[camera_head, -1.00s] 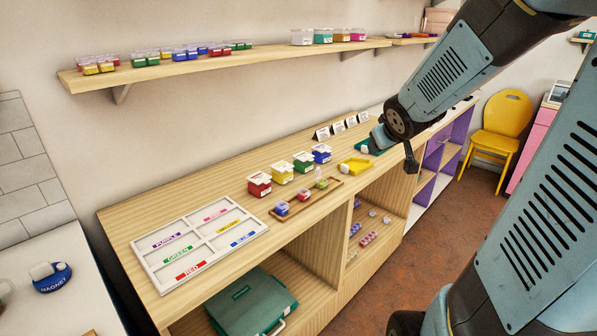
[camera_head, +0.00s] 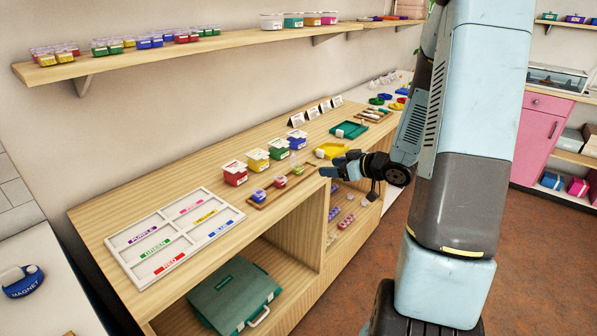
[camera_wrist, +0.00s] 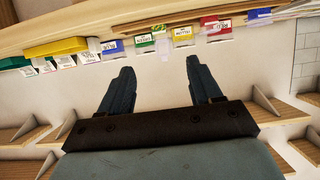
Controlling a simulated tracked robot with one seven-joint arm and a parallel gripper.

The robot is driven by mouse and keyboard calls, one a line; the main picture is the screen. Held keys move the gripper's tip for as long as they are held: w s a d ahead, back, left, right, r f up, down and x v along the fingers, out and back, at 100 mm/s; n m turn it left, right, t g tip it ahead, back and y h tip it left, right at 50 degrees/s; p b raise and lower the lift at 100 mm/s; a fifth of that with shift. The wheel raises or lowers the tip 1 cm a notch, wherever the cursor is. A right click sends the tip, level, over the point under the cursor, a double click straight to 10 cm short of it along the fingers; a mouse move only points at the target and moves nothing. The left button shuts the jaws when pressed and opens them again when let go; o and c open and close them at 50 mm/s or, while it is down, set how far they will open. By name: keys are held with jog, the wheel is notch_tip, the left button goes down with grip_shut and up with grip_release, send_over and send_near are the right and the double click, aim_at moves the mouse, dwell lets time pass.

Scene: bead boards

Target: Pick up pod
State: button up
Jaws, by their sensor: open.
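Small lidded pods sit in a low wooden tray (camera_head: 262,205) on the counter. My gripper (camera_head: 324,172) is to the right of the tray near the counter's front edge, apart from the pods. In the wrist view my gripper (camera_wrist: 160,66) has its fingers spread with nothing between them. The pods cannot be told apart clearly in the wrist view.
A white sorting board (camera_head: 118,247) with colour labels lies left. A yellow tray (camera_head: 330,151) is behind my gripper. A shelf (camera_head: 130,60) hangs above.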

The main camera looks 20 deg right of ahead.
aim_at(302, 168)
jog(key=x, duration=1.3)
jog(key=shift+w+a, duration=0.2)
jog(key=c, duration=1)
jog(key=shift+c, duration=0.2)
